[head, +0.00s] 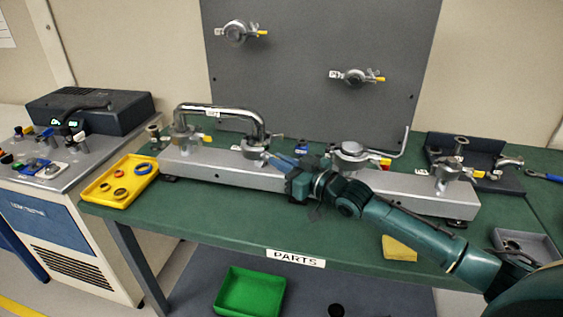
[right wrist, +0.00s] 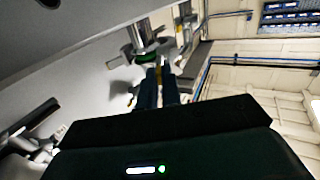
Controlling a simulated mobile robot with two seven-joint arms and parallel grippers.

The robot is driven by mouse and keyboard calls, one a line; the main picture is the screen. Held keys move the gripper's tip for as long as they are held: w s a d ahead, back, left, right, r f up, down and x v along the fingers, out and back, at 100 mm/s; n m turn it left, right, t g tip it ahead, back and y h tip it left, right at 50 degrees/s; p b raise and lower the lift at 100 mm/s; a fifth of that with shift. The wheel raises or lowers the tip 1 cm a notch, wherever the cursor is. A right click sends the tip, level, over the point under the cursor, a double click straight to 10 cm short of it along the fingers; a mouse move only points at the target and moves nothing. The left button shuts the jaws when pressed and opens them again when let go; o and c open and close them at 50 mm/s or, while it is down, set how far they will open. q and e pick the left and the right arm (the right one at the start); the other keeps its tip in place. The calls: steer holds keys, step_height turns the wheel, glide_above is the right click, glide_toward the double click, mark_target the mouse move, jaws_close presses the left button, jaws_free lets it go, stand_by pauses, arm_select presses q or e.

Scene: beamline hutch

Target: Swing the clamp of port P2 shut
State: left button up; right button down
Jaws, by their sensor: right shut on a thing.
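A bent steel pipe (head: 220,108) bridges the two left ports of the long grey manifold (head: 225,168). My right gripper (head: 268,156) is at the second port from the left, below the pipe's right leg, and covers part of it. I cannot read a P2 label there. In the right wrist view, the gripper's fingers (right wrist: 158,88) are shut on a small yellow clamp handle (right wrist: 158,72). The clamp (right wrist: 122,60) sits around or beside the pipe's lower end, where a green ring (right wrist: 147,57) shows. How far the clamp is open is unclear. My left gripper is not in view.
A yellow tray with rings (head: 103,197) lies left of the manifold. Capped port hardware (head: 350,154) stands to the right, beside a bent rod. A yellow block (head: 399,249) lies near the front edge. Two clamps hang on the grey back panel (head: 300,60). The front-left green tabletop is clear.

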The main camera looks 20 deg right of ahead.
steer(key=c, duration=1.6)
jaws_free()
steer(key=shift+b+v, duration=0.6)
steer(key=shift+v, duration=6)
